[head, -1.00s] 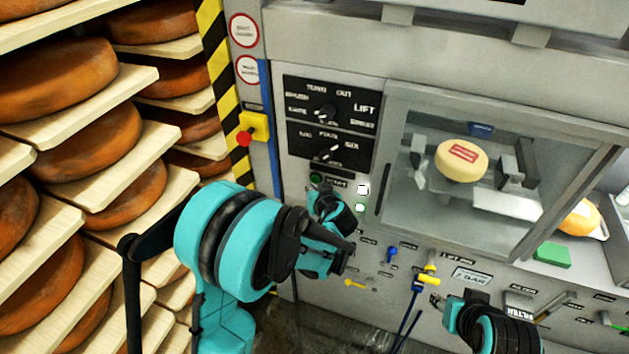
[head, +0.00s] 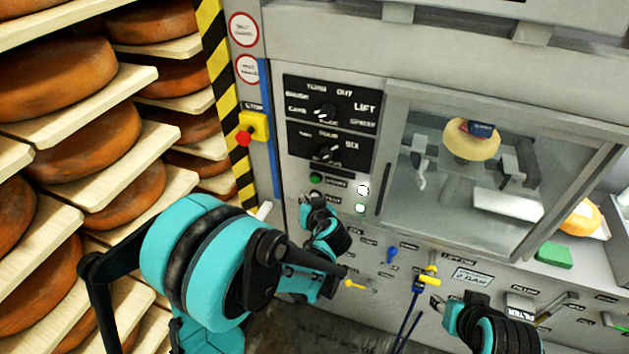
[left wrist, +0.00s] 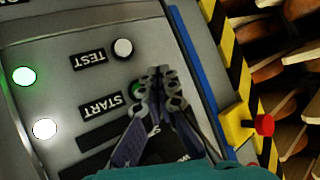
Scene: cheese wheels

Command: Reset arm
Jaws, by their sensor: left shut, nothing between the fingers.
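My left gripper (head: 306,203) is in front of the grey control panel, just below the green start button (head: 316,179). In the left wrist view my left gripper (left wrist: 160,73) is shut and empty. Its fingertips lie beside the green start button (left wrist: 137,88), which they partly cover; I cannot tell whether they touch it. The white test button (left wrist: 122,48) is clear of the fingers. My right gripper (head: 449,312) is at the lower right, near the panel's lower part; its finger opening is unclear.
Shelves of orange cheese wheels (head: 85,145) stand close on the left. A red stop button (head: 243,138) sits on a yellow box. Two dials (head: 324,112) are above the buttons. A pale cheese wheel (head: 468,146) is behind the glass, under a blue part. Blue and yellow plugs (head: 428,276) stick out below.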

